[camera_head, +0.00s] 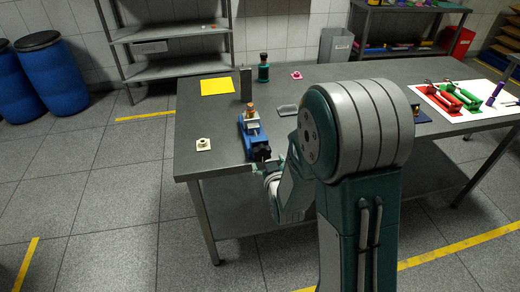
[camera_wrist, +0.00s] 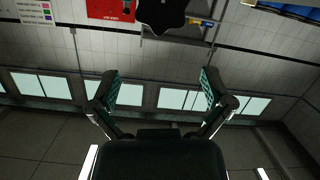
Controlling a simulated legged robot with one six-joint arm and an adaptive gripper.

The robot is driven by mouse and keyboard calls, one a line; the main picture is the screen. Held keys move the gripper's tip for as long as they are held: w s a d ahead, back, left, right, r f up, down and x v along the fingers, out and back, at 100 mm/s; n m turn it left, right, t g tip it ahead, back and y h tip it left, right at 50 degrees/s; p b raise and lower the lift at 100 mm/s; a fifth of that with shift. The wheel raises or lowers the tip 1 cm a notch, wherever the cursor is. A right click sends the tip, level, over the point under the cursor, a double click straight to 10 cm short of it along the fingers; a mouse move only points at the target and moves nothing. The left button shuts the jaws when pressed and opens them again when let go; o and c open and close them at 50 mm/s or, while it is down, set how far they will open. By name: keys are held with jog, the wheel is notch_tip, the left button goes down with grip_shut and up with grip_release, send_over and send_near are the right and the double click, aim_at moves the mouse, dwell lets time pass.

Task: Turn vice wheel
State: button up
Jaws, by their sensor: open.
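A blue vice (camera_head: 253,132) stands near the front left edge of the grey table, with an orange-brown piece (camera_head: 251,111) upright at its top. Its dark wheel (camera_head: 262,153) faces the front edge. My gripper (camera_head: 267,168) is just in front of the wheel, partly hidden by my arm; contact cannot be told there. In the wrist view my gripper (camera_wrist: 161,90) is open, its two fingers wide apart with nothing between them. A black lobed shape, which looks like the wheel (camera_wrist: 163,14), shows at the top edge, beyond the fingertips.
On the table (camera_head: 225,160) are a yellow sheet (camera_head: 217,86), a dark upright block (camera_head: 246,84), a dark green bottle-like item (camera_head: 263,68), a small cream part (camera_head: 203,144) and a grey flat piece (camera_head: 287,110). Red (camera_head: 441,102) and green (camera_head: 461,95) parts lie on a white sheet at right.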

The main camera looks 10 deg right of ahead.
aim_at(262, 155)
notch_tip(262, 155, down, 4)
jog(key=f+t, duration=0.1)
jog(key=t, duration=0.1)
jog(key=w, duration=1)
jog(key=shift+r, duration=0.3)
jog(key=c, duration=0.9)
